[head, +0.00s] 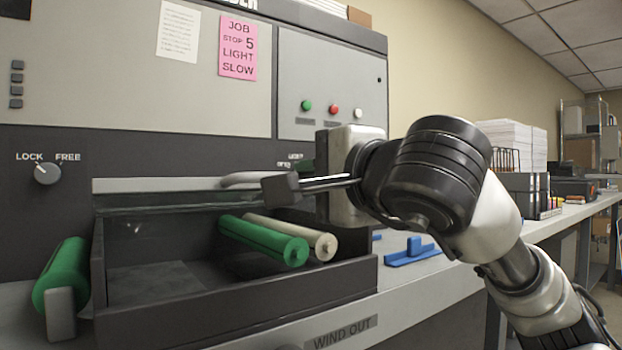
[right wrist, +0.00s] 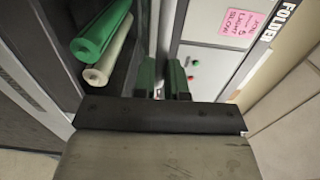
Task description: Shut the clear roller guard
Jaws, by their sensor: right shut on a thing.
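The clear roller guard (head: 150,201) shows as a thin see-through panel, nearly edge-on, above the dark roller tray (head: 230,312). A grey handle (head: 245,179) runs along its upper edge. My right gripper (head: 283,187) reaches in from the right and is shut on this handle; its own wrist and fingers hide the handle's right part. In the right wrist view the two fingers (right wrist: 165,82) are close together. A green roller (head: 262,241) and a cream roller (head: 300,236) lie in the tray below the guard. My left gripper is out of view.
The machine's front panel has a LOCK/FREE knob (head: 47,173) and a pink note (head: 239,47). Another green roller (head: 62,275) sits left of the tray.

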